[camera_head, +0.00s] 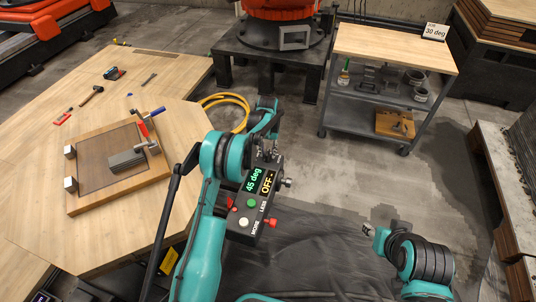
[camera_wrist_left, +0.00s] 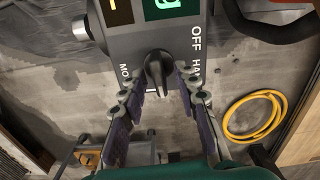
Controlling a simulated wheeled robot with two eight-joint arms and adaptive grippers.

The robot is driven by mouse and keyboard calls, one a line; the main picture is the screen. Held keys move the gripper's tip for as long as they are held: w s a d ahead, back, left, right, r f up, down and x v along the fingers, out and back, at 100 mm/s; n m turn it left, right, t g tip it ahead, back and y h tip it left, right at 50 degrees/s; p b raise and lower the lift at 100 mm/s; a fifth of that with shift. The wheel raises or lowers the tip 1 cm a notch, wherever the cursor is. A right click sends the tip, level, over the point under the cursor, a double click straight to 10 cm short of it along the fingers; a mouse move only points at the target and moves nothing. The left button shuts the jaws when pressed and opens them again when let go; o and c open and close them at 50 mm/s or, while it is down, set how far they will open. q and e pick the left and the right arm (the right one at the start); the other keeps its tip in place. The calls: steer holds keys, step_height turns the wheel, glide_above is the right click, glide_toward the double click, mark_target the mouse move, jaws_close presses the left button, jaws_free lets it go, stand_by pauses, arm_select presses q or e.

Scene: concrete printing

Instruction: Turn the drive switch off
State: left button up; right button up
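The grey control box (camera_head: 262,190) stands in the middle of the head view, with a green "45 deg" display and an amber "OFF" display. In the left wrist view, the drive switch (camera_wrist_left: 157,70) is a black knob on the box's panel. "OFF" is printed to its right, with partly hidden labels below. My left gripper (camera_head: 268,150) is at the far end of the box. In the left wrist view its two fingers (camera_wrist_left: 160,92) are apart, one on each side of the knob; contact is unclear. My right gripper (camera_head: 375,236) is away at the lower right, its fingers too small to judge.
The box has a green button (camera_head: 251,203), a white button (camera_head: 243,222) and a side knob (camera_head: 288,182). A wooden table (camera_head: 60,180) with a framed board is at left. A shelf cart (camera_head: 390,48) stands behind right. A yellow hose (camera_wrist_left: 255,115) lies on the floor.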

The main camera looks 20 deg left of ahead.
arm_select(q)
steer(key=shift+f, duration=0.1)
jaws_close()
steer(key=shift+n, duration=0.3)
steer(key=n, duration=0.5)
steer(key=shift+a, duration=0.15)
steer(key=n, duration=0.5)
steer(key=shift+s+a+n, duration=0.1)
steer(key=shift+s+n, duration=0.05)
steer(key=shift+n, duration=0.15)
steer(key=n, duration=0.6)
steer(key=shift+s, duration=0.2)
steer(key=n, duration=0.6)
steer(key=shift+s+n, duration=0.15)
steer(key=shift+n, duration=0.15)
